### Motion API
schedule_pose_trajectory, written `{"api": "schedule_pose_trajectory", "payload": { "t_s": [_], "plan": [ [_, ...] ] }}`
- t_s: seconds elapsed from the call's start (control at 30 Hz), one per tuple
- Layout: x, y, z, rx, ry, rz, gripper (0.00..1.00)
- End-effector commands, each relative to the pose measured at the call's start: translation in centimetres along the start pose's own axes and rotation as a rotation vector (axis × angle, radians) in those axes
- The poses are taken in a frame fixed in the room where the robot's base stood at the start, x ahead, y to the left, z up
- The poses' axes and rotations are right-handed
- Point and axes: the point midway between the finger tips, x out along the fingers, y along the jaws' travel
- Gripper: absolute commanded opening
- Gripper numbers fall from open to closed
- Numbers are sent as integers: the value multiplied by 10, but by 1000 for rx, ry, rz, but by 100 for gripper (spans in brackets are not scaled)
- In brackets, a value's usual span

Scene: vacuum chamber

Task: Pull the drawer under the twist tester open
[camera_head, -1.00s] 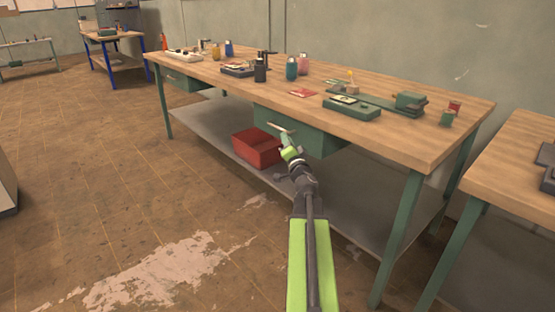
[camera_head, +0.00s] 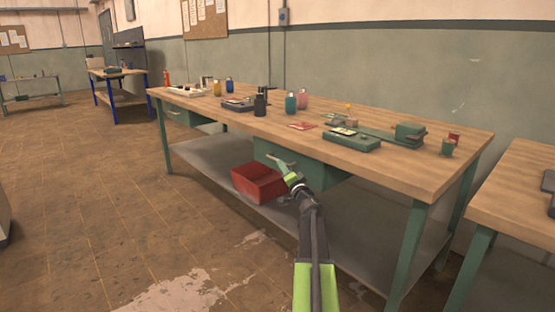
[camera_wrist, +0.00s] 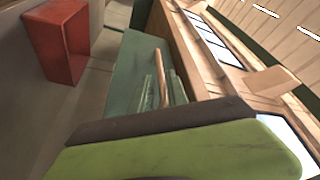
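The twist tester, which I take to be the long green device (camera_head: 408,133), lies on the right half of the wooden bench. Below the bench top is a green drawer (camera_head: 318,176) with a pale bar handle (camera_head: 281,161); it looks closed. In the wrist view the drawer front (camera_wrist: 128,75) and the tan handle bar (camera_wrist: 166,70) are just beyond a large green finger with a dark edge. My gripper (camera_head: 291,178) is just in front of the handle, in line with its near end. Contact cannot be made out. Only one finger shows clearly, so its opening is unclear.
A red bin (camera_head: 258,184) sits on the grey lower shelf (camera_head: 215,155), left of my gripper. A second drawer (camera_head: 180,116) is at the bench's far left. Bottles and small devices stand on the bench top (camera_head: 400,168). Another bench (camera_head: 510,200) is at right. The floor at left is clear.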

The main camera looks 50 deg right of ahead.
Motion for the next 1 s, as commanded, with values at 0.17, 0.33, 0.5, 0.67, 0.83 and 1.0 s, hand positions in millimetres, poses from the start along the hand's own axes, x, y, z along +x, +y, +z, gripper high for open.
{"api": "schedule_pose_trajectory", "payload": {
  "t_s": [0.17,0.33,0.5,0.67,0.83,1.0],
  "plan": [
    [39,-1,-1,1,-2,-1,20],
    [52,0,0,0,0,0,20],
    [54,0,1,0,0,0,20],
    [53,0,1,0,-1,0,15],
    [53,0,1,0,-1,-1,0],
    [53,0,2,0,-1,-1,0]
  ]
}}
